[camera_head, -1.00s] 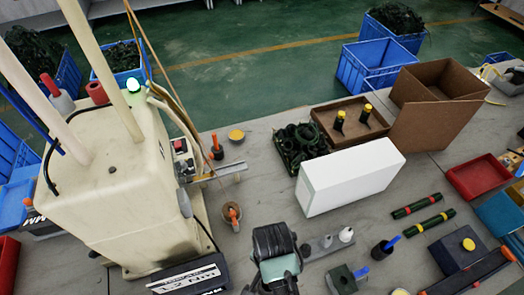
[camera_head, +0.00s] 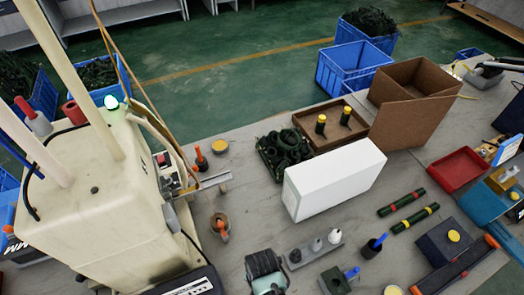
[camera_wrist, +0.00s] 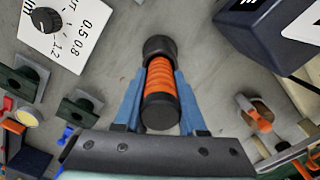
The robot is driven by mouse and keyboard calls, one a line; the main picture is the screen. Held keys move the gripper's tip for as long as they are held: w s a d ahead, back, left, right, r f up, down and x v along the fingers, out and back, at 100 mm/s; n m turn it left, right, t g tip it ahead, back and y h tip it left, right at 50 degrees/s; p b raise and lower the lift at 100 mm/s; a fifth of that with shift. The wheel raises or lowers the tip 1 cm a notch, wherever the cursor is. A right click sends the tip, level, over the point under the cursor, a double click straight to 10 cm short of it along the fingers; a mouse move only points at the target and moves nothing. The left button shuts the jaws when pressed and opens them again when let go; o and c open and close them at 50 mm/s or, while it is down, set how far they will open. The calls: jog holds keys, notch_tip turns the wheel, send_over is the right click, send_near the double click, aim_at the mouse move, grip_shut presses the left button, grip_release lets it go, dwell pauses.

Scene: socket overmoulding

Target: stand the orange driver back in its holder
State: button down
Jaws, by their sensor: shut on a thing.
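The orange driver (camera_wrist: 160,78) shows in the wrist view with a ribbed orange grip and black ends. My gripper (camera_wrist: 158,100) is shut on it, one blue finger along each side. In the head view my gripper (camera_head: 265,272) is at the bottom edge, and the driver is hidden there. I cannot tell for certain which thing is its holder. A small grey-brown cup (camera_head: 220,226) with something orange in it stands left of my gripper; it shows at right in the wrist view (camera_wrist: 250,104). A dark piece with an orange top (camera_head: 201,159) stands farther back.
A cream machine (camera_head: 105,190) with a green lamp fills the left. Bare table surrounds the cup.

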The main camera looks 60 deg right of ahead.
jog(key=c, duration=0.9)
grip_release()
jog(key=shift+f, duration=0.2)
jog(key=o, duration=0.4)
notch_tip(320, 180, up, 12)
jog(key=shift+r, duration=0.25)
